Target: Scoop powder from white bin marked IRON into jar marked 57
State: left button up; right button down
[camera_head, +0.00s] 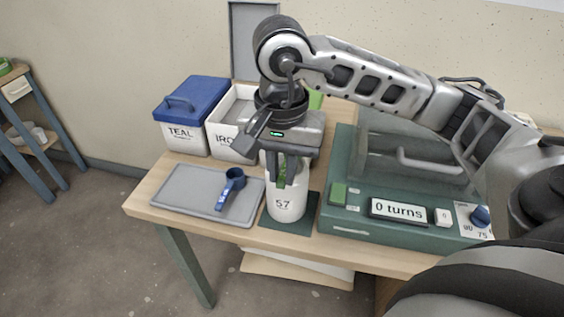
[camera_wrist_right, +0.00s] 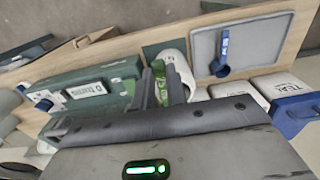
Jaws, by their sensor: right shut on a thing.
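The white bin marked IRON (camera_head: 231,141) stands open at the back of the table, partly hidden by my right gripper; grey shows inside it. The white jar marked 57 (camera_head: 286,205) stands upright on a dark green mat (camera_head: 302,224). My right gripper (camera_head: 280,182) points down at the jar's top, shut on a narrow green piece (camera_head: 283,168). In the right wrist view the green piece (camera_wrist_right: 159,82) is between the fingers beside the jar (camera_wrist_right: 178,66). I cannot tell whether the green piece is a scoop handle or reaches into the jar. My left gripper is not in view.
A blue scoop (camera_head: 231,183) lies on a grey tray (camera_head: 183,189) at the front left. A blue-lidded bin marked TEAL (camera_head: 181,134) stands behind it. A green machine (camera_head: 338,220) reading "0 turns" stands close right of the jar.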

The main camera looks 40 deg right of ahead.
jog(key=shift+f, duration=0.65)
jog(key=shift+w+a+r+g+h+p, duration=0.15)
jog(key=shift+r+g+h+p, duration=0.45)
jog(key=shift+p, duration=0.65)
jog(key=shift+w+f+g+p, duration=0.1)
jog(key=shift+g+p, duration=0.2)
jog(key=shift+p, duration=0.75)
jog(key=shift+w+a+g+h+p, duration=0.1)
jog(key=shift+g+h+p, duration=0.55)
jog(key=shift+p, duration=0.3)
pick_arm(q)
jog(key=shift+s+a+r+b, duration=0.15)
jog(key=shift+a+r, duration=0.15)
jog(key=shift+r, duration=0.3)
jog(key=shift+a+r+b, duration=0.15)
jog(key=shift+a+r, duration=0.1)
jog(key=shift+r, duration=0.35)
pick_arm(e)
jog(key=shift+w+a+f+g+h, duration=0.1)
jog(key=shift+w+f+g+h, duration=0.05)
jog(key=shift+g+h, duration=0.4)
jog(key=shift+w+a+f+g+h, duration=0.1)
jog(key=shift+f+g+h, duration=0.05)
jog(key=shift+g+h, duration=0.3)
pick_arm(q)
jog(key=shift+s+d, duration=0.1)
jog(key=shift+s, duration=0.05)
